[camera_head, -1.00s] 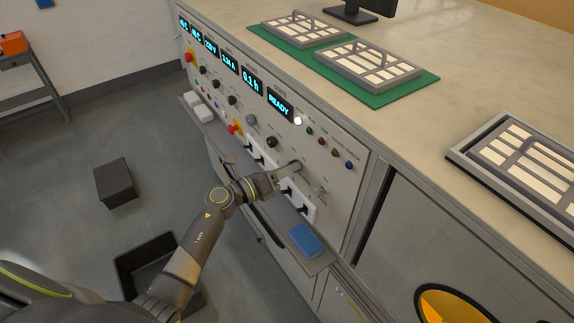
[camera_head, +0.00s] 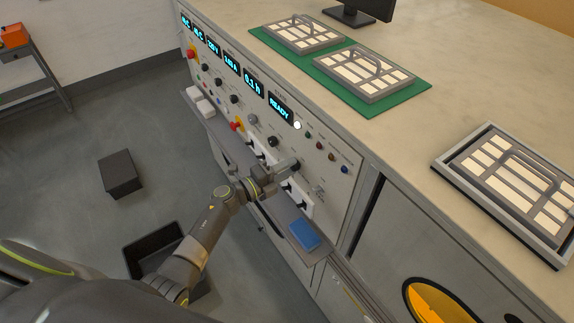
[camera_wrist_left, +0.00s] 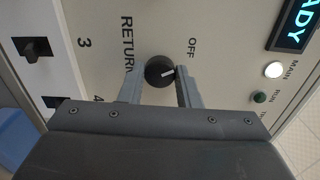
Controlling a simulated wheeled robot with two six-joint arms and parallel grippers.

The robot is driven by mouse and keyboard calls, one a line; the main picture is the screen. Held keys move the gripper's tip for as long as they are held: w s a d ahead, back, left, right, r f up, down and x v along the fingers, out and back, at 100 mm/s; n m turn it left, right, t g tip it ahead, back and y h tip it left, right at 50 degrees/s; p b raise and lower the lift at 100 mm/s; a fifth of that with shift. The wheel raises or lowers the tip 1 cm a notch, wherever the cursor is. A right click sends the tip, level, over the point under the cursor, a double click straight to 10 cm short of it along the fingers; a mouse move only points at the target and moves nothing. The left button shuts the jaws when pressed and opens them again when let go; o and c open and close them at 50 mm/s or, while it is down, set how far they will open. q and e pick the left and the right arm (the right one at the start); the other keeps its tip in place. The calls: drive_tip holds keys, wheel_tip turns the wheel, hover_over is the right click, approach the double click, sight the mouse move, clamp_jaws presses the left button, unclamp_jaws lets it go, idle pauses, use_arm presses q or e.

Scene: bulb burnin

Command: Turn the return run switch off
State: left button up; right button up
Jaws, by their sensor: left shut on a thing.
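The return run switch (camera_wrist_left: 158,72) is a round black knob with a white pointer mark, below the RETURN and OFF lettering in the left wrist view. Its mark points right and slightly up in that view, toward one finger and below the OFF word. My left gripper (camera_wrist_left: 160,86) has one finger on each side of the knob and is shut on it. In the head view my left gripper (camera_head: 291,166) is at the lower right of the control panel (camera_head: 320,171), and it hides the knob there. My right gripper is not in view.
A narrow ledge under the panel holds a blue block (camera_head: 304,234). Black plugs sit in the white socket strip (camera_head: 298,200) beside my gripper. A lit READY display (camera_head: 280,108) is above. Framed trays (camera_head: 364,74) lie on the bench top. A dark box (camera_head: 121,175) stands on the floor.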

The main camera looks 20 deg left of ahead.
use_arm(q)
drive_tip(key=shift+n, duration=0.3)
drive_tip(key=o, duration=1)
drive_tip(key=shift+b+v, duration=1.85)
drive_tip(key=shift+v, duration=6.85)
